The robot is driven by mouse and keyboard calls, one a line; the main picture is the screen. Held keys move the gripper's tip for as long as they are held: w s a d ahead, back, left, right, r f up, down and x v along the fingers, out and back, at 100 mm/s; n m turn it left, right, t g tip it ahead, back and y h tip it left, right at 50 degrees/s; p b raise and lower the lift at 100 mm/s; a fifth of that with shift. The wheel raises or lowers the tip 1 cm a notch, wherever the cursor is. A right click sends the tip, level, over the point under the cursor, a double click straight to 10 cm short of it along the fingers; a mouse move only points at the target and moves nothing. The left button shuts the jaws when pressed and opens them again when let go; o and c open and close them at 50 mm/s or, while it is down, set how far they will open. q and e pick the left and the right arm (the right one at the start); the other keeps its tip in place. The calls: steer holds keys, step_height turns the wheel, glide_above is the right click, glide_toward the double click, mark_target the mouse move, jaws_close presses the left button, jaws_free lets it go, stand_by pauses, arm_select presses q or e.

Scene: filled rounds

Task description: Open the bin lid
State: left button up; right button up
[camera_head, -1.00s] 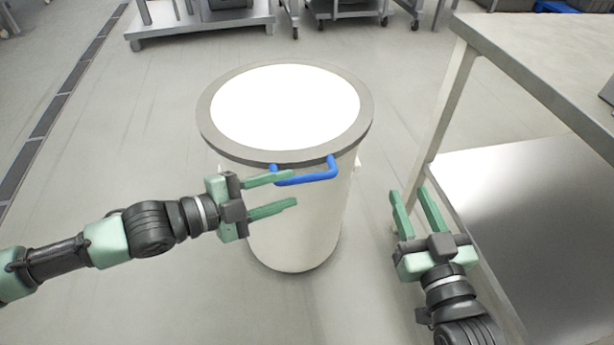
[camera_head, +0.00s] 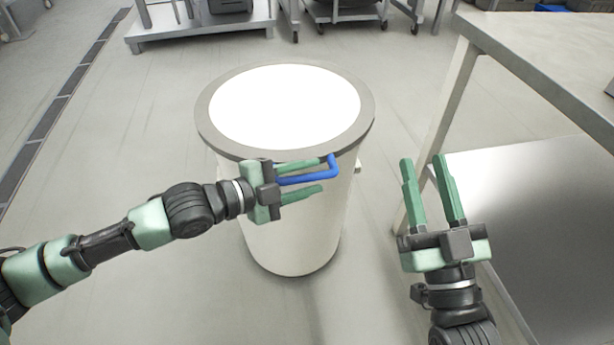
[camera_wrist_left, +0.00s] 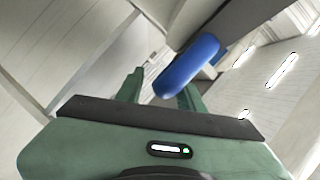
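The round bin (camera_head: 290,235) stands upright on the floor. Its lid (camera_head: 215,130) lies flat and closed on top, with a grey rim and a bright white middle. A blue handle (camera_head: 318,176) sticks out from the front of the lid's rim. My left gripper (camera_head: 327,175) is open in front of the bin, with the handle between its fingers in the head view. In the left wrist view the handle (camera_wrist_left: 187,67) shows close up between the open fingers; I cannot tell if it touches them. My right gripper (camera_head: 422,160) is open and empty, right of the bin.
A metal table (camera_head: 540,60) with a lower shelf (camera_head: 530,200) stands at the right, close to my right gripper. A wheeled rack (camera_head: 200,32) stands at the back. The floor left of the bin is clear.

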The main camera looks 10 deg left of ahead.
arm_select(q)
jaws_close()
stand_by(1.3)
